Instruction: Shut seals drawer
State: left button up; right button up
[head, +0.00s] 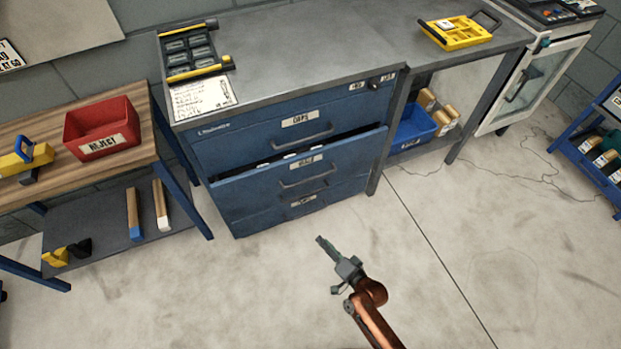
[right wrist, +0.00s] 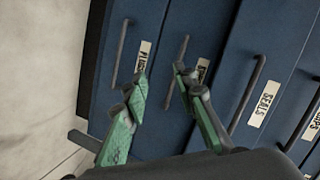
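The blue drawer cabinet (head: 300,110) stands under the grey worktop. Its second drawer from the top, the seals drawer (head: 255,188), stands partly pulled out, with a dark gap and some contents showing above its front. In the right wrist view the seals drawer (right wrist: 239,70) has a readable SEALS label and a bar handle (right wrist: 250,95). My right gripper (head: 320,241) is in front of the cabinet, apart from it and empty. In the right wrist view its green fingers (right wrist: 160,78) are spread, pointing at the lower drawer fronts. My left gripper is not in view.
A wooden bench (head: 45,125) with a red reject bin (head: 101,128) stands at the left. A blue bin (head: 412,130) is under the worktop at the right. The floor before the cabinet is clear.

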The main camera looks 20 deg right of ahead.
aim_at(311, 178)
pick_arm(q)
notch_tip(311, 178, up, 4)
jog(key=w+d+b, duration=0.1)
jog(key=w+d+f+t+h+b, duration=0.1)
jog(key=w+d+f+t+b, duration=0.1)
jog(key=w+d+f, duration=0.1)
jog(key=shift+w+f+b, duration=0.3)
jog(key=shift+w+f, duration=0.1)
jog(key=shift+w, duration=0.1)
pick_arm(e)
jog(key=shift+w+d+r+m+t+h, duration=0.35)
jog(key=shift+w+r+m+t, duration=0.85)
jog(key=shift+w+r, duration=1.7)
jog(key=shift+w+d+r+m+t+h, duration=0.35)
jog(key=shift+w+r+m+t, duration=0.8)
jog(key=shift+w+r, duration=1.7)
jog(key=shift+w+d+r+m+t+h, duration=0.1)
jog(key=shift+w+r+m+t+h, duration=0.55)
jog(key=shift+w+r+m, duration=2.15)
jog(key=shift+w+f+n, duration=0.8)
jog(key=shift+w+n, duration=0.15)
jog(key=shift+n, duration=0.3)
jog(key=shift+c, duration=0.6)
grip_shut()
